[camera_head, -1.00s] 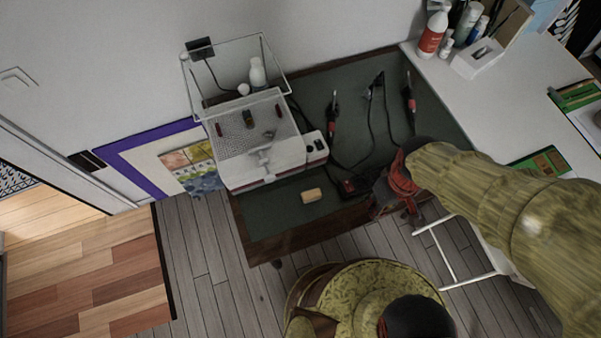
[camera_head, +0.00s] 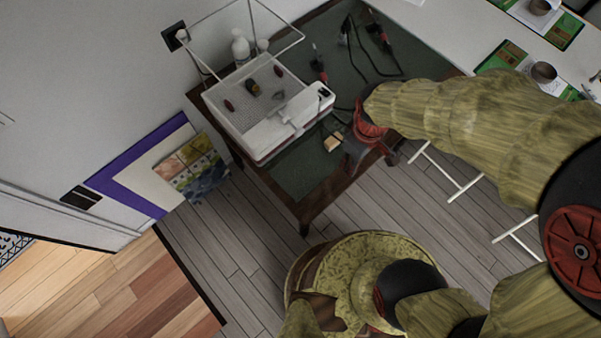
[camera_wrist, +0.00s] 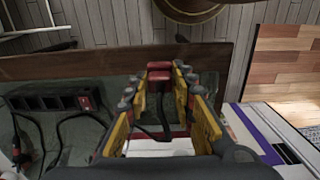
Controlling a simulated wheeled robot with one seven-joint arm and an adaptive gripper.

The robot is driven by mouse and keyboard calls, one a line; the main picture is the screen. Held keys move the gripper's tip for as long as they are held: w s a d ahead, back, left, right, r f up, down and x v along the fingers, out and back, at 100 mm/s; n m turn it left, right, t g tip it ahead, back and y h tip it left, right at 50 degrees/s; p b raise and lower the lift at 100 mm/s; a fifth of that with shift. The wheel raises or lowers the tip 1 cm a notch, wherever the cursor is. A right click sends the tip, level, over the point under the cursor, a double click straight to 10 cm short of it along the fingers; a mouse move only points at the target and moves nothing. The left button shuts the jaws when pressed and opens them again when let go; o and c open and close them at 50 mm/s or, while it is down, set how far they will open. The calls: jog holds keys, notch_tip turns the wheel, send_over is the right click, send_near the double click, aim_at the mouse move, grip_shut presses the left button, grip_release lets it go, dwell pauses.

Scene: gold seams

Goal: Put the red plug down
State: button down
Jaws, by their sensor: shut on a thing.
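The red plug (camera_wrist: 159,70) sits between the tips of my gripper (camera_wrist: 161,76) in the wrist view, with a dark cable trailing from it between the yellow fingers. My gripper is shut on it. In the head view my gripper (camera_head: 362,148) is over the front right edge of the dark green bench top (camera_head: 297,178), beside a tan block (camera_head: 333,143). The plug cannot be made out there. The height of the plug above the bench is hard to tell.
A black power strip (camera_wrist: 45,101) with a red switch lies left of my gripper in the wrist view. A white machine (camera_head: 287,127) with a clear raised lid stands on the bench. Red-handled tools (camera_head: 319,66) and cables lie behind. A white table (camera_head: 450,30) adjoins at right.

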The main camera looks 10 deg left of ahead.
jog(key=w+a+f+b, duration=0.1)
jog(key=a+f, duration=0.2)
jog(key=a, duration=0.1)
jog(key=a+f+b, duration=0.2)
jog(key=a+f, duration=0.1)
jog(key=a, duration=0.1)
jog(key=w+a+f+b, duration=0.1)
jog(key=a+f, duration=0.2)
jog(key=a, duration=0.1)
jog(key=shift+w+a, duration=0.25)
jog(key=shift+w, duration=0.05)
jog(key=shift+w+a+f+b, duration=0.15)
jog(key=shift+f+b, duration=0.3)
jog(key=shift+f, duration=0.55)
jog(key=shift+s+a+f+b, duration=0.15)
jog(key=shift+f+b, duration=0.25)
jog(key=shift+f, duration=0.55)
jog(key=shift+w, duration=0.1)
jog(key=shift+f, duration=0.4)
jog(key=shift+f, duration=0.2)
